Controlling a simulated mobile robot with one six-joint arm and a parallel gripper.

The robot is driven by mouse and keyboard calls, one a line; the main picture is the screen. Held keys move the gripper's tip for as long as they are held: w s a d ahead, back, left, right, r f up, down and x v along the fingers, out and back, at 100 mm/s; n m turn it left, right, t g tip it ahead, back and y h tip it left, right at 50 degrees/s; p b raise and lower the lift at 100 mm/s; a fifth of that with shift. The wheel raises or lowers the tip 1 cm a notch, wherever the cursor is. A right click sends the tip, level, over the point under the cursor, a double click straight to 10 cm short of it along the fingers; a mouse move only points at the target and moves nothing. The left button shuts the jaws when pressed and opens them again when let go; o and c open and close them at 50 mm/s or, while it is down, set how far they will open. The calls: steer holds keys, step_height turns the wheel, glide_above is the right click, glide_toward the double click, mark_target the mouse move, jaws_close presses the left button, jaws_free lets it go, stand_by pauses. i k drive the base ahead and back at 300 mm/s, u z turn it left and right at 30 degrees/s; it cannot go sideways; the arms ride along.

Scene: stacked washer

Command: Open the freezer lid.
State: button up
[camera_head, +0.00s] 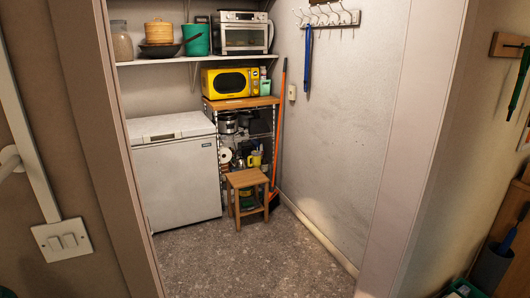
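A white chest freezer (176,180) stands against the left side of a small alcove, seen through a doorway. Its lid (170,127) lies flat on top and looks shut. A small dark label sits near the upper right of its front. My gripper and arm do not show in this view. The freezer's left side is partly hidden by the door frame.
A wooden stool (247,179) stands right of the freezer, before a rack with a yellow microwave (230,82). A shelf (165,61) hangs above the freezer. An orange broom (281,115) leans at the right wall. The grey floor (255,262) in front is clear.

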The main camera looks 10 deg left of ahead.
mark_target(142, 131)
steer(key=u, duration=0.1)
steer(key=i, duration=1.75)
steer(key=u, duration=0.9)
steer(key=i, duration=1.1)
steer(key=u, duration=0.55)
steer(key=k, duration=0.6)
steer(key=z, duration=0.25)
steer(key=i, duration=0.65)
steer(key=z, duration=0.05)
